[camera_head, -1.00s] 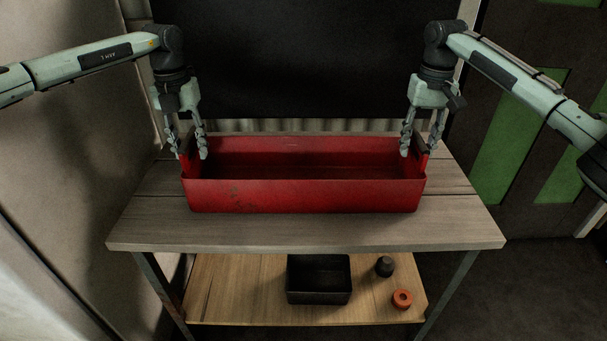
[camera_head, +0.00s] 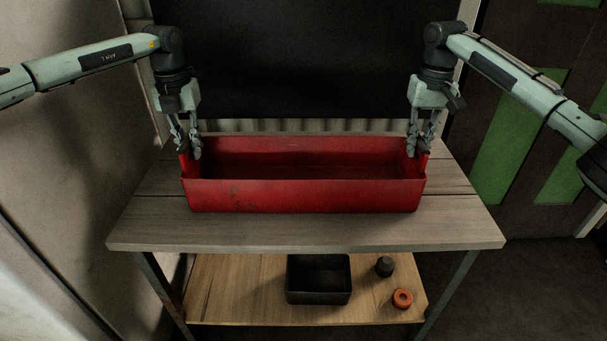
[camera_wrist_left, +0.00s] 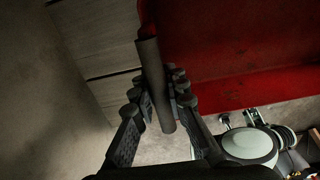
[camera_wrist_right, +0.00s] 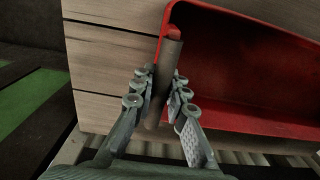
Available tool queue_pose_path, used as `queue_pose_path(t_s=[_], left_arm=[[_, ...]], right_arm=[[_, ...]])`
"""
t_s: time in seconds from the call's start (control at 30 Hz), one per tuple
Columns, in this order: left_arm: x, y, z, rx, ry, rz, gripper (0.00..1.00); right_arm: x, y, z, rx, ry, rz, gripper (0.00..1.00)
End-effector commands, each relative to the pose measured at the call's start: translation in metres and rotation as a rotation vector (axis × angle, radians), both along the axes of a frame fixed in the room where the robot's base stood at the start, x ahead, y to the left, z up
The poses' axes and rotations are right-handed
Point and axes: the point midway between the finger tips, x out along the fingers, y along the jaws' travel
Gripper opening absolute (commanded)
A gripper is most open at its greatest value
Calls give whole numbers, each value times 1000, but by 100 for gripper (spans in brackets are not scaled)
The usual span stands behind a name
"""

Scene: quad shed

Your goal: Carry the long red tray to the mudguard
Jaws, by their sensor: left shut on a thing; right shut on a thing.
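The long red tray (camera_head: 300,195) stands on the wooden table top, its long side facing me. It is empty inside as far as I can see. My left gripper (camera_head: 187,154) is shut on the dark grip at the tray's left end; the left wrist view shows its fingers on either side of that grip (camera_wrist_left: 153,75). My right gripper (camera_head: 420,152) is shut on the matching grip at the right end, which also shows in the right wrist view (camera_wrist_right: 163,85). The tray still rests on the table. I see no mudguard that I can make out.
The table top (camera_head: 300,235) has bare wood in front of the tray. On the lower shelf (camera_head: 230,290) are a black bin (camera_head: 318,298), a dark round object (camera_head: 384,266) and an orange ring (camera_head: 402,299). A dark panel (camera_head: 300,60) stands behind; a pale wall is at left.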

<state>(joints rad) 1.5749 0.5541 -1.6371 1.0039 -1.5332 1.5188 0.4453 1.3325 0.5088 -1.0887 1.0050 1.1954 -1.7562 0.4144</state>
Motion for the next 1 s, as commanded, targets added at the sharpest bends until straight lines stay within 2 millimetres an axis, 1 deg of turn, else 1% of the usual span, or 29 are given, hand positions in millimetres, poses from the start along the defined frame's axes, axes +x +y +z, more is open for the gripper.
queue_pose_path(t_s=[0.13,0.37,0.8,1.0], left_arm=[[0,0,0,0,0,1,0],[1,0,8,0,-2,1,0],[1,1,49,0,-2,1,0],[0,1,52,0,-1,1,0]], right_arm=[[0,-1,0,-1,-1,-1,0],[1,-1,8,0,-3,-1,0],[1,-1,49,0,-2,-1,0],[0,-1,52,0,-2,-2,0]])
